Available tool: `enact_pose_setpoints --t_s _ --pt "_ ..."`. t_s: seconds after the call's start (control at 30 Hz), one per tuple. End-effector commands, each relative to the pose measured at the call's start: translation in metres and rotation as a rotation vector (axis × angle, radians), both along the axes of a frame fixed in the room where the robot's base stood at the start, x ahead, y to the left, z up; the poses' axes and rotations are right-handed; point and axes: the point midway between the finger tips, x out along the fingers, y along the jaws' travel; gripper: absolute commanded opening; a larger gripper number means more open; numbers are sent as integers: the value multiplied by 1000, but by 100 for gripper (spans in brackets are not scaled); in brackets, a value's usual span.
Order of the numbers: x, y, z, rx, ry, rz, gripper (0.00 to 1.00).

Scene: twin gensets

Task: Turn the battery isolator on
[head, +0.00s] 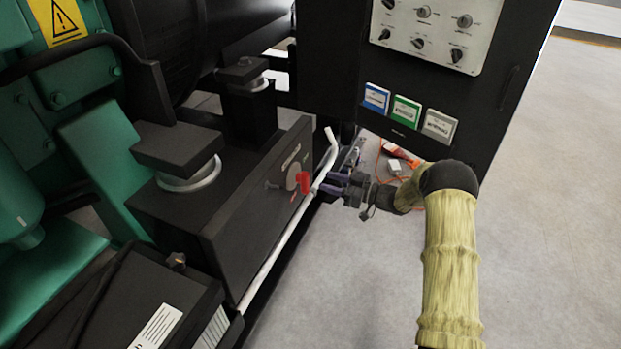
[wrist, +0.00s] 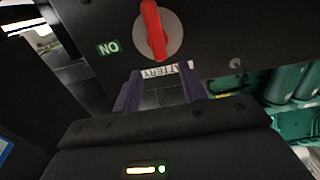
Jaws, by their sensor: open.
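The battery isolator has a red handle (head: 303,182) on a round grey plate, on the side of a black box (head: 225,225) on the genset. In the wrist view the red handle (wrist: 153,30) stands nearly upright in the picture across its grey disc (wrist: 174,34). A green label (wrist: 108,47), reading ON upside down, sits left of the disc. A white battery label (wrist: 165,70) lies below it, partly hidden by my fingers. My gripper (head: 324,183) is open, with purple fingers pointing at the isolator. It is just right of the handle, apparently not touching it. My gripper also shows in the wrist view (wrist: 160,80).
A white pipe (head: 290,235) runs along the lower edge of the black box, close to my gripper. A black battery (head: 150,300) lies at lower left. The grey floor (head: 545,220) at right is clear.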

Motion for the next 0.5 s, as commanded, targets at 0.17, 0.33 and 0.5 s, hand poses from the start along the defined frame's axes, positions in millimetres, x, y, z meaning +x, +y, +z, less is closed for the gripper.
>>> enact_pose_setpoints --t_s 0.17,0.33,0.5 --pt "11 31 -1 1 1 2 42" --pt "19 54 -1 1 0 0 42" --pt "23 64 0 0 1 0 42"
